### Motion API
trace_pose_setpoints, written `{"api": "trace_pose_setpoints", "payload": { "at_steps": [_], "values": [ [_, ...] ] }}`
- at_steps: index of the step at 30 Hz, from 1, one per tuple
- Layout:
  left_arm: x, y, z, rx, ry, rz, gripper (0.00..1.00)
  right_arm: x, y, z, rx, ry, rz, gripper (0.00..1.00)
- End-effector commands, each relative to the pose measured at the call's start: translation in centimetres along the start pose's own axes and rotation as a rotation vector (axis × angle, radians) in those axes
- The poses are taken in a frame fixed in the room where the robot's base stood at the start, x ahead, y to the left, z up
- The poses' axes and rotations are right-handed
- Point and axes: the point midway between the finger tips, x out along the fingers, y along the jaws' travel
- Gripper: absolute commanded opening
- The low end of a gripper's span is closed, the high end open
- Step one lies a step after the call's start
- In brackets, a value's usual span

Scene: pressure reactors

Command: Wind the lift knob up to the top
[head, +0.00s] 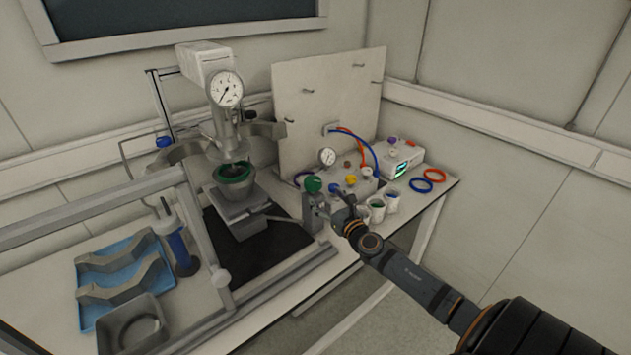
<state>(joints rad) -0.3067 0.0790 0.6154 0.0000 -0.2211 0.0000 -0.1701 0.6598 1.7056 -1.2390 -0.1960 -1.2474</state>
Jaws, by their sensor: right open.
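The reactor stands at the back of the bench, with a white-faced gauge (226,89) on its head. Below the head, a dark vessel with a green rim (235,173) sits on a grey lift stage (240,206), with a visible gap under the head. A rod (282,217) runs from the stage to the right, towards a small grey block (315,213). A green knob (313,184) shows above this block. I cannot tell for sure which part is the lift knob. My right gripper (340,200) is open, close to the block's right side; contact is unclear. My left gripper is out of view.
Several cups (377,210) and a valve box with coloured knobs (351,181) crowd my right gripper. Red and blue rings (428,180) lie at the right. A blue tray (125,257) and a grey metal frame (100,205) occupy the left. The black mat (283,246) has bare room.

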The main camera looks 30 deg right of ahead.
Motion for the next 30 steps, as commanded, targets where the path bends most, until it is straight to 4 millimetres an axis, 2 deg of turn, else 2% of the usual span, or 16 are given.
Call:
{"api": "trace_pose_setpoints", "payload": {
  "at_steps": [5, 9, 12, 15, 23, 30],
  "values": [
    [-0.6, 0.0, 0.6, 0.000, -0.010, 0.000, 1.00, 4.0, 0.0, 0.3, 0.006, -0.005, -0.003, 0.79],
    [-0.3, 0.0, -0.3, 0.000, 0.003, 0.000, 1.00, 6.6, 0.1, 0.1, 0.005, -0.003, -0.002, 0.79],
    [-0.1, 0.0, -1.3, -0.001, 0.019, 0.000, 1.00, 7.8, 0.0, 0.1, 0.002, -0.003, -0.002, 0.79],
    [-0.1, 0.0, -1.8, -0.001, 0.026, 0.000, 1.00, 8.4, 0.0, 0.1, 0.002, -0.002, -0.001, 0.79],
    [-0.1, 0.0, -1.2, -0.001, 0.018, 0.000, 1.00, 8.5, 0.0, 0.1, 0.001, -0.001, -0.001, 0.79],
    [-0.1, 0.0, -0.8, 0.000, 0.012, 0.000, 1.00, 8.5, 0.0, 0.1, 0.001, -0.001, -0.001, 0.46]
  ]
}}
